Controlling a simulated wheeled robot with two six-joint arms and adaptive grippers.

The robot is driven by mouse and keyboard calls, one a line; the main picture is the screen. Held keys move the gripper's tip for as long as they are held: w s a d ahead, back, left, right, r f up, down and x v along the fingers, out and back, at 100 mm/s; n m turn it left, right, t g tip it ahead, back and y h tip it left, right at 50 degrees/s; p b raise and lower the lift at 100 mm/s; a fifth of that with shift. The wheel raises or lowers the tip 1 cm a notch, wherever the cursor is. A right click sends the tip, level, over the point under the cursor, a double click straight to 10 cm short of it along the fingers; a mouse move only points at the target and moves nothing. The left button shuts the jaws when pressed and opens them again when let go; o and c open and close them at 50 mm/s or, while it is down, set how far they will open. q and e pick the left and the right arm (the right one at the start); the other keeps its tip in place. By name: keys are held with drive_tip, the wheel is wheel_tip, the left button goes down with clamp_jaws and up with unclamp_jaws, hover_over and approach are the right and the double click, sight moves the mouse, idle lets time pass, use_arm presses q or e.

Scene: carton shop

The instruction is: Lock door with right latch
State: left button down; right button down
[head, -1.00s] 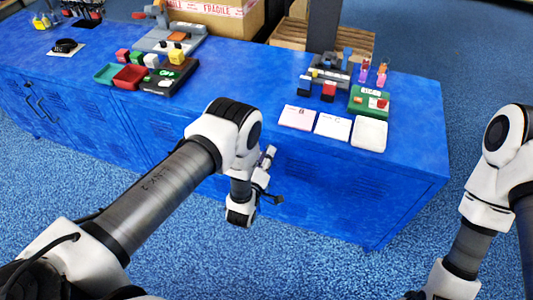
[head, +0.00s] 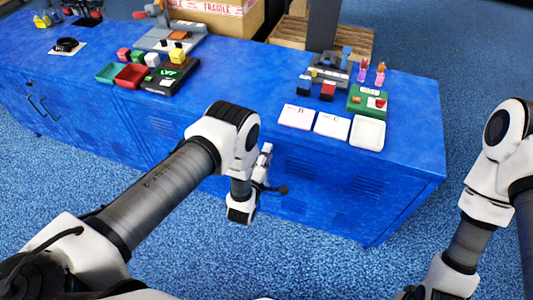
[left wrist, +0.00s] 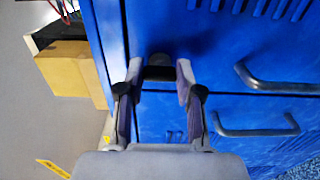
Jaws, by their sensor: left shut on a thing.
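In the left wrist view my left gripper (left wrist: 159,78) is at the front of the blue cabinet (left wrist: 228,60). Its two fingers are shut on a small black latch (left wrist: 160,60), which sits between the fingertips. The latch's lower part is partly hidden by the fingers. In the head view my left gripper (head: 264,165) is low at the cabinet front (head: 330,190), partly hidden behind my own wrist. The latch cannot be made out there. My right arm shows at the right edge, but its gripper is out of view.
Two grey door handles (left wrist: 265,132) lie right of the gripper in the wrist view. The cabinet top holds trays (head: 131,77), a green box (head: 367,101) and white pads (head: 332,126). Cartons (head: 217,20) stand behind. Blue carpet in front is clear.

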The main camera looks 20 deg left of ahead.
idle(0.3)
use_arm(q)
drive_tip(key=c, duration=0.8)
unclamp_jaws()
drive_tip(key=shift+o, duration=0.2)
drive_tip(key=shift+s, duration=0.1)
drive_tip(key=s, duration=0.7)
drive_tip(key=shift+s+a, duration=0.2)
